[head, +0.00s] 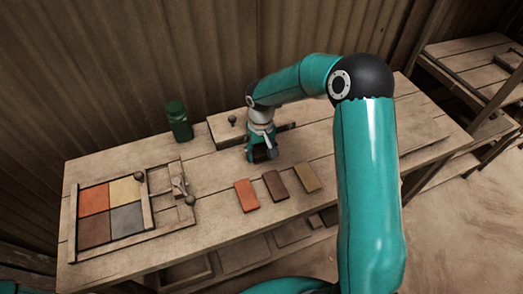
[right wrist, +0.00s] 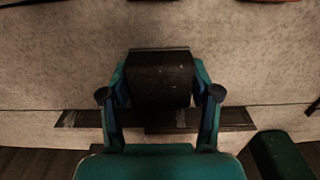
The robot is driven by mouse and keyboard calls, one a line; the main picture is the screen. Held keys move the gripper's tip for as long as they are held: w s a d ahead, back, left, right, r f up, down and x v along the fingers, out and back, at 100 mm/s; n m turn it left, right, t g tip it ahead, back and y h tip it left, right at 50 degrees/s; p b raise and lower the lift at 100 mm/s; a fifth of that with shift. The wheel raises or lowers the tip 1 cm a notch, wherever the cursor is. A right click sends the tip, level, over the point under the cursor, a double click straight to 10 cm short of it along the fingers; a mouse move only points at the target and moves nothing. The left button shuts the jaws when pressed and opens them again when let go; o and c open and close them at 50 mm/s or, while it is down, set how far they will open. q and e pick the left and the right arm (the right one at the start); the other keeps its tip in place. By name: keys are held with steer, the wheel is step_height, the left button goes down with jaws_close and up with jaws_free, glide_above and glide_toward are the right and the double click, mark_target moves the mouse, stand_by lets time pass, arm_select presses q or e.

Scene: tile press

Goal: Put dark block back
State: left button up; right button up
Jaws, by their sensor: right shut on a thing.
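My right gripper (head: 262,155) is over the back middle of the workbench, pointing down. In the right wrist view, its two fingers (right wrist: 160,95) are shut on the sides of a dark block (right wrist: 160,78), nearly black with pale specks. A long dark strip (right wrist: 238,118) lies beyond the block in that view, and part of it shows right of the gripper in the head view (head: 287,127). I cannot tell whether the block touches the bench. My left gripper is out of view.
An orange block (head: 246,195), a brown block (head: 275,186) and a tan block (head: 307,177) lie in front of the gripper. A wooden frame (head: 148,215) with coloured tiles is at left.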

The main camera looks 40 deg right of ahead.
mark_target(261, 150)
steer(key=shift+f, duration=0.1)
steer(key=o, duration=1.1)
steer(key=shift+r, duration=0.5)
step_height(261, 150, up, 11)
steer(key=shift+r+b, duration=0.15)
steer(key=shift+b, duration=0.15)
